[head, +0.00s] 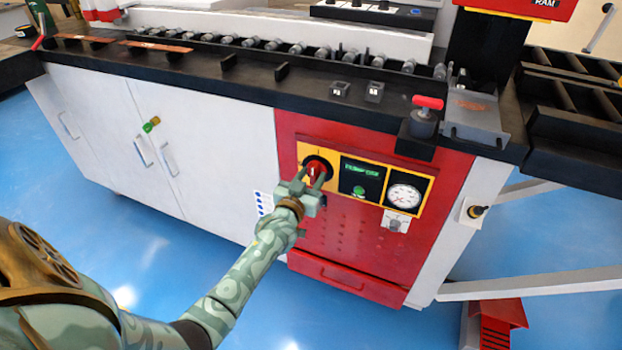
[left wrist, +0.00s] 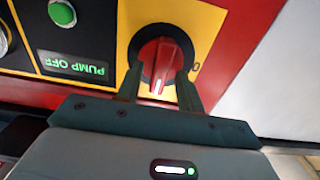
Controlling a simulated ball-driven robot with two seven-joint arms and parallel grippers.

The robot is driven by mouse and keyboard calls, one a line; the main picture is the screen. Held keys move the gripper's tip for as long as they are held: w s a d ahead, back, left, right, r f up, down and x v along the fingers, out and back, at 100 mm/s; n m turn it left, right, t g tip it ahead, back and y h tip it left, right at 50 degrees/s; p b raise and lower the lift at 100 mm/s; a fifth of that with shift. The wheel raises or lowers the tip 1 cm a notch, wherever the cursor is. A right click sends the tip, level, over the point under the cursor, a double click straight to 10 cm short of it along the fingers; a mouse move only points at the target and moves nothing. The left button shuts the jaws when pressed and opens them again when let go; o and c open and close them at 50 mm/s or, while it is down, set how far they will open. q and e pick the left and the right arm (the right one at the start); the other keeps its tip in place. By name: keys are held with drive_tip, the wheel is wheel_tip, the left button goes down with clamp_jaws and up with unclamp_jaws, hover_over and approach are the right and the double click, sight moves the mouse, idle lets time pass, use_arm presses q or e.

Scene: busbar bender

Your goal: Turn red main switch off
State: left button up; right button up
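The red main switch (head: 317,171) is a red rotary knob on a black round base, set in a yellow plate on the red control panel. It shows large in the left wrist view (left wrist: 160,66), which is upside down to the panel. Its ridge stands roughly upright, and a "0" mark (left wrist: 196,66) is at its side. My left gripper (head: 314,180) is at the switch, with its fingers (left wrist: 159,82) spread apart on either side of the knob. I cannot tell whether they touch it. My right gripper is not in view.
Beside the switch are a green-lit "PUMP OFF" display with a green button (head: 358,191) and a pressure gauge (head: 404,195). A red-handled part (head: 427,103) stands on the black bench edge (head: 300,95) above. White cabinet doors (head: 215,135) lie left. The blue floor in front is clear.

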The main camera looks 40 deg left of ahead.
use_arm(q)
clamp_jaws()
drive_tip(key=shift+n+p, duration=0.3)
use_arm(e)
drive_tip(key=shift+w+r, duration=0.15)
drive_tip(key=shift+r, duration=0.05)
use_arm(q)
drive_tip(key=n+p, duration=0.1)
drive_tip(key=n, duration=0.2)
drive_tip(key=n+p, duration=0.1)
drive_tip(key=n, duration=0.2)
drive_tip(key=shift+s+a+n, duration=0.1)
drive_tip(key=shift+a+n, duration=0.05)
drive_tip(key=shift+n, duration=0.15)
drive_tip(key=n, duration=0.7)
drive_tip(key=f+n, duration=0.1)
drive_tip(key=n, duration=0.2)
drive_tip(key=shift+a, duration=0.15)
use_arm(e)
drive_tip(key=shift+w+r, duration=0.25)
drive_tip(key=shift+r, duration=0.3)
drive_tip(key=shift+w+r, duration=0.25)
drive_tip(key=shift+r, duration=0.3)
use_arm(q)
drive_tip(key=shift+n, duration=0.4)
